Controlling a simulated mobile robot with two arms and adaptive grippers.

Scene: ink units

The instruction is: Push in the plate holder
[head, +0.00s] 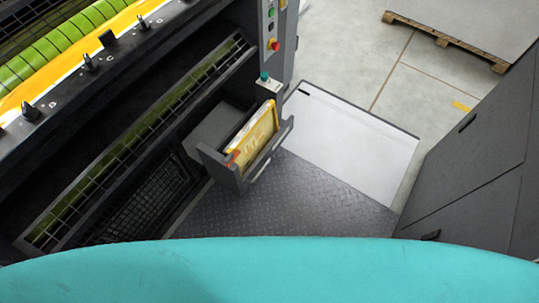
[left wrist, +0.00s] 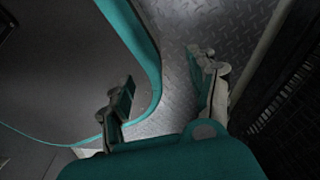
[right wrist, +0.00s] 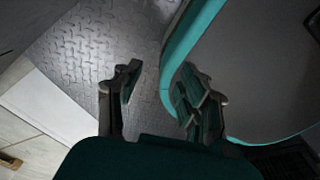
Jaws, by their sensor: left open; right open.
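The plate holder (head: 222,169) is a dark grey tray that stands pulled out from the lower front of the printing unit. A yellow package (head: 252,137) sits upright and tilted in it. Neither gripper shows in the head view. My left gripper (left wrist: 165,82) is open and empty in the left wrist view, above the metal floor. My right gripper (right wrist: 158,84) is open and empty in the right wrist view, also above the metal floor. The holder cannot be made out in either wrist view, so both grippers appear apart from it.
The printing unit (head: 115,150) fills the left, with a button panel (head: 270,25) and a small green button box (head: 266,84). Grey cabinets (head: 475,150) stand at the right. The tread-plate floor (head: 290,205) and white platform (head: 350,140) between them are clear. A pallet (head: 445,38) lies at the back.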

